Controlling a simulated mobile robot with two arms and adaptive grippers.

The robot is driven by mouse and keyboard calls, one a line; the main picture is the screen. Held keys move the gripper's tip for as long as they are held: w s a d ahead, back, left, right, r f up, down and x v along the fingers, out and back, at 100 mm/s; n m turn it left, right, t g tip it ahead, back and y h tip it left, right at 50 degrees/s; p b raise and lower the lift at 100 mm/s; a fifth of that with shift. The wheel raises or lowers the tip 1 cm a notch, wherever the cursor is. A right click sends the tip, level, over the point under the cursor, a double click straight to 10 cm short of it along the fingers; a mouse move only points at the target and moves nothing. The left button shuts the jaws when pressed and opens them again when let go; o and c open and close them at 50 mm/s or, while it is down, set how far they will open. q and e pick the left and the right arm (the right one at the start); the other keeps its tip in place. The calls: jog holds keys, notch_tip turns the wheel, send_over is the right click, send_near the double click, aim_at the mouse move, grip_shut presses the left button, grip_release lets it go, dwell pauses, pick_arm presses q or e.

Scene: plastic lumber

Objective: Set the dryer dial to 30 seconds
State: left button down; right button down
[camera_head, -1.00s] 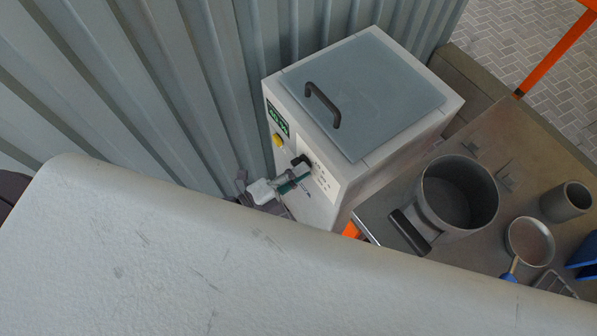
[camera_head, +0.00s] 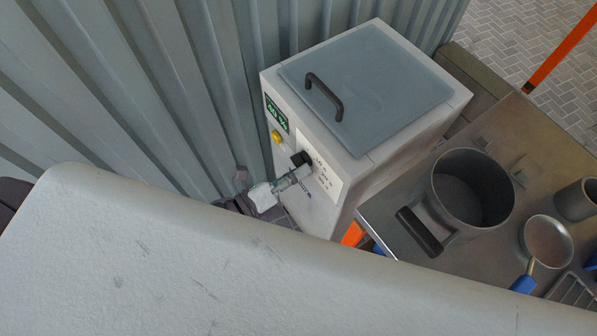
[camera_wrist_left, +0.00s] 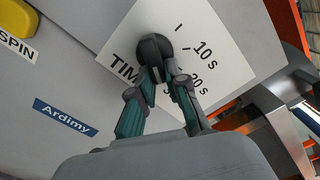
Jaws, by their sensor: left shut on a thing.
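The dryer is a light grey box (camera_head: 330,210) with a grey lid on top, standing against the corrugated wall. Its black dial (camera_head: 301,158) is on the front, beside a white label (camera_head: 322,172). In the left wrist view the dial (camera_wrist_left: 152,48) sits on the label marked TIME, with "10 s" readable and a lower mark partly covered by a finger. My left gripper (camera_head: 302,172) is at the dial, and its two fingers (camera_wrist_left: 161,76) are closed on the knob from below. Which mark the dial points to cannot be told. My right gripper is out of view.
A steel table with a large pot (camera_head: 470,190), a small pan (camera_head: 547,242) and a cup stands to the right. The dark lid handle (camera_head: 325,97) sticks up.

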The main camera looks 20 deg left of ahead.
pick_arm(q)
jog(key=shift+f, duration=0.1)
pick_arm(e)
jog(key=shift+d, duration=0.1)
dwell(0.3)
pick_arm(q)
jog(key=c, duration=1.2)
grip_release()
jog(key=shift+o, duration=0.2)
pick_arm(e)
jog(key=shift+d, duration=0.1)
pick_arm(q)
jog(key=shift+s+a, duration=0.1)
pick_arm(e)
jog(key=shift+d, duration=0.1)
pick_arm(q)
jog(key=v, duration=1.2)
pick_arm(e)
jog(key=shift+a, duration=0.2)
